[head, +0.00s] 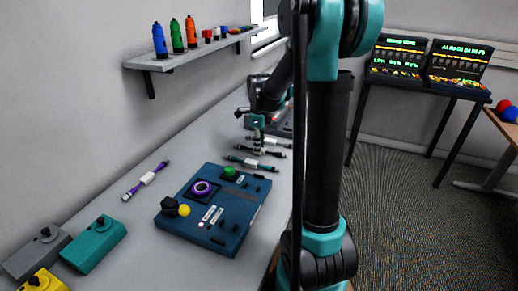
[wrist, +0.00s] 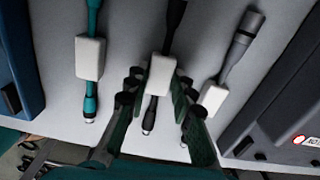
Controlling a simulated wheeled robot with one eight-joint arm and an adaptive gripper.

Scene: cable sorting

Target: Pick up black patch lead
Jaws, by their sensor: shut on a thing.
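The black patch lead (wrist: 174,20) lies in the middle of the wrist view, with a white tag (wrist: 161,74) around it. My gripper (wrist: 159,82) is shut on the lead at this tag, one finger on each side. In the head view my gripper (head: 258,146) is low over the far part of the bench, at the row of leads. The black lead is partly hidden there. I cannot tell whether it is off the bench.
A teal lead (wrist: 91,90) lies left of my gripper and a grey lead (wrist: 242,42) right, both white-tagged. A purple lead (head: 133,190) lies nearer on the bench. A blue panel box (head: 232,228) stands close by. A shelf (head: 190,58) with bottles hangs on the wall.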

